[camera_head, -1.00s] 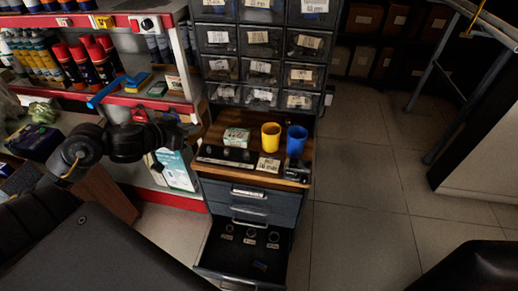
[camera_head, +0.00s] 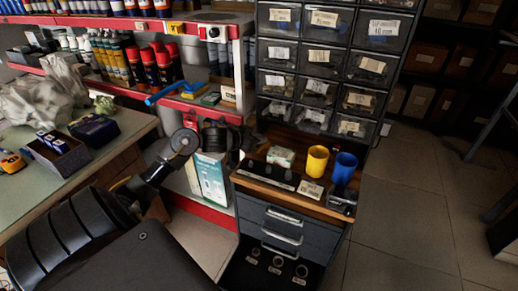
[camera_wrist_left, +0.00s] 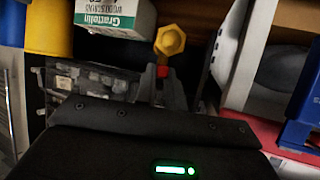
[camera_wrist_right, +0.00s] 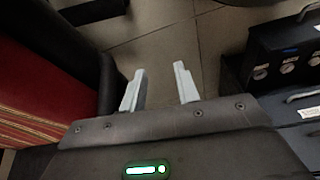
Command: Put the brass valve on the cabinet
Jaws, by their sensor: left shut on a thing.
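The brass valve (camera_wrist_left: 170,42), a yellow hex end with a red part below it, shows in the left wrist view. My left gripper (camera_wrist_left: 162,84) is shut on it. In the head view my left gripper (camera_head: 241,146) is beside the left edge of the cabinet top, and the valve cannot be made out there. The cabinet (camera_head: 282,216) has a wooden top, grey drawers and an open lower drawer with rings in it. My right gripper (camera_wrist_right: 160,88) is open and empty over the floor in the right wrist view.
On the cabinet top stand a yellow cup (camera_head: 317,161), a blue cup (camera_head: 344,168), a small box (camera_head: 281,156) and a dark strip (camera_head: 266,176). Clear bins (camera_head: 325,56) rise behind. A red-edged shelf (camera_head: 205,107) with bottles stands left. The floor right is clear.

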